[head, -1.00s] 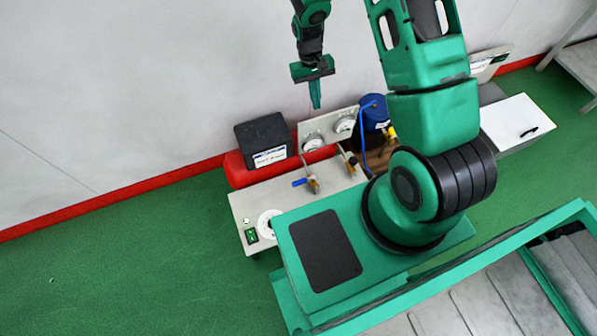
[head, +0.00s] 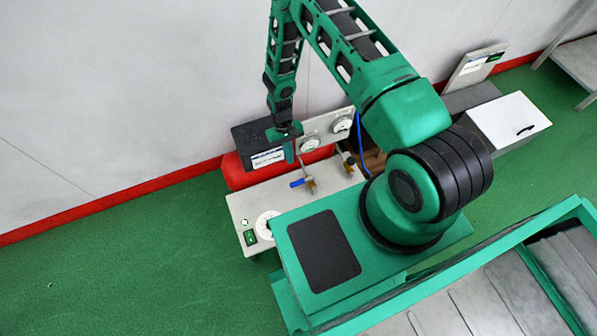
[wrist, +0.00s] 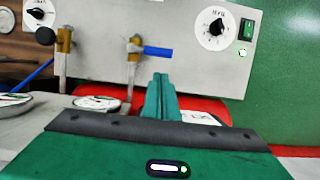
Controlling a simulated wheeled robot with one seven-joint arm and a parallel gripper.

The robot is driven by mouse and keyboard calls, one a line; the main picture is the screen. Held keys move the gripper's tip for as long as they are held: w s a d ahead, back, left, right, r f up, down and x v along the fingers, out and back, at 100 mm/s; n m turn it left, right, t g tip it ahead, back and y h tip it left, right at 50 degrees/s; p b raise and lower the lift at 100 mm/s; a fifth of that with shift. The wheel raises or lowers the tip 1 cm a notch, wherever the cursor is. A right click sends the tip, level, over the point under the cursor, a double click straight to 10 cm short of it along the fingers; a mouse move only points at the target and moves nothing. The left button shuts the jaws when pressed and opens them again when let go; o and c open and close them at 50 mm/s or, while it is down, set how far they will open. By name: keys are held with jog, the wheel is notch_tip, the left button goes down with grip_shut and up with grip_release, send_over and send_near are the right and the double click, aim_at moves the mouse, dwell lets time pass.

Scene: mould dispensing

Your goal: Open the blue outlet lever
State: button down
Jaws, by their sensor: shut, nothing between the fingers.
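The blue outlet lever (head: 299,183) sticks out sideways from a brass valve (head: 310,185) on the front of the pale machine. In the wrist view the blue lever (wrist: 158,51) points right from its brass valve (wrist: 134,46). My gripper (head: 290,157) is shut and empty, pointing down behind and above the lever in the head view. In the wrist view its closed fingertips (wrist: 160,77) lie just below the lever in the picture. They look apart from it, though the depth gap is hard to judge.
A second brass valve (wrist: 63,42) with a dark knob stands beside the first. A black box (head: 252,146), a red cylinder (head: 234,172) and round gauges (head: 310,145) are close to my gripper. A dial (head: 267,226) and green switch (head: 250,238) sit at the machine's left end.

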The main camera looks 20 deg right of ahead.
aim_at(301, 182)
dwell(0.3)
jog(key=x, duration=1)
